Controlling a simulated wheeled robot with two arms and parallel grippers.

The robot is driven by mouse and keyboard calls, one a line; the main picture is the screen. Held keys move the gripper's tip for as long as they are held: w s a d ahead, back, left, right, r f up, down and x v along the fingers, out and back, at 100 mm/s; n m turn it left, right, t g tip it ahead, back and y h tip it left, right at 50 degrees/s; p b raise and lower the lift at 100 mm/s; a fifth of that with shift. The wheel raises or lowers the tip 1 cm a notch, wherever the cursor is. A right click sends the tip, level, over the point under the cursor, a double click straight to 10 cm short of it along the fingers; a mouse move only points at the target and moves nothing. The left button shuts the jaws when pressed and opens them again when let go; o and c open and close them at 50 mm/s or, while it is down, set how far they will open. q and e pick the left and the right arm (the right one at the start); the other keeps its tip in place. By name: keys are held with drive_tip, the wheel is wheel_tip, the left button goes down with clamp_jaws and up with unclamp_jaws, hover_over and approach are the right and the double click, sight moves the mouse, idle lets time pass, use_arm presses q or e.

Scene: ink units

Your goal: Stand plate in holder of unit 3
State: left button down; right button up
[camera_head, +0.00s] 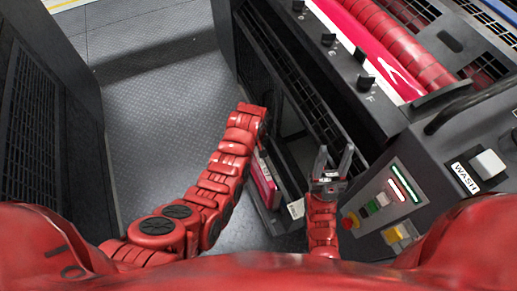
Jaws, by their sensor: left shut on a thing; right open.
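My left arm reaches forward from the lower left, and its gripper (264,127) is at the side of the dark press unit (345,75). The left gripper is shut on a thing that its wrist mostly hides. A dark grey flat surface (288,118) shows just beside it; I cannot tell whether this is the plate or part of the unit. A red block with a pale edge (264,182) sits low at the unit's side, below the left gripper; I cannot tell whether it is in the holder. My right gripper (334,160) is open and empty, fingers pointing up the picture. No unit number is readable.
A button panel (380,205) and a WASH switch (488,163) are at right. Another dark cabinet (45,100) stands left; bare metal floor (155,110) lies between.

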use_arm(q)
drive_tip(key=shift+w+d+f, duration=0.1)
drive_tip(key=shift+f, duration=0.05)
drive_tip(key=shift+f+b, duration=0.45)
drive_tip(key=shift+f, duration=0.15)
wheel_tip(320, 180, down, 11)
drive_tip(key=b, duration=0.7)
drive_tip(key=shift+f+b, duration=0.2)
drive_tip(key=shift+b, duration=0.15)
drive_tip(key=shift+f, duration=0.35)
drive_tip(key=c, duration=0.6)
unclamp_jaws()
drive_tip(key=shift+o, duration=0.2)
drive_tip(key=shift+r, duration=0.1)
